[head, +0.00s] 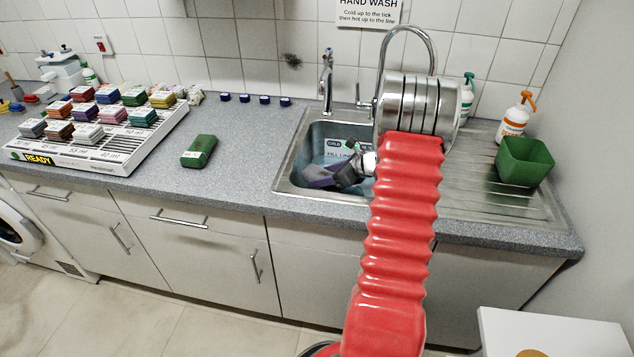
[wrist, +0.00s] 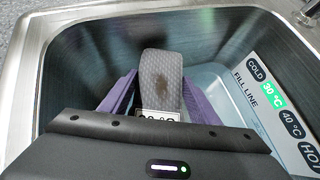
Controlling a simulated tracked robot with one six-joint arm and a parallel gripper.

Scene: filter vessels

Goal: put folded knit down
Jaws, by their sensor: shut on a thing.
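In the head view my gripper (head: 322,175) is low inside the steel sink basin (head: 283,172), at the end of my red ribbed arm. The knit is hard to make out there. I cannot tell whether it touches the water or the basin floor.
A temperature and fill-line strip (wrist: 275,110) is on the basin wall. The tap (head: 327,80) stands behind. A green tub (head: 525,162) and pump bottles are at the right. A green block (head: 199,150) and a white READY tray (head: 75,158) with coloured stacks are at the left.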

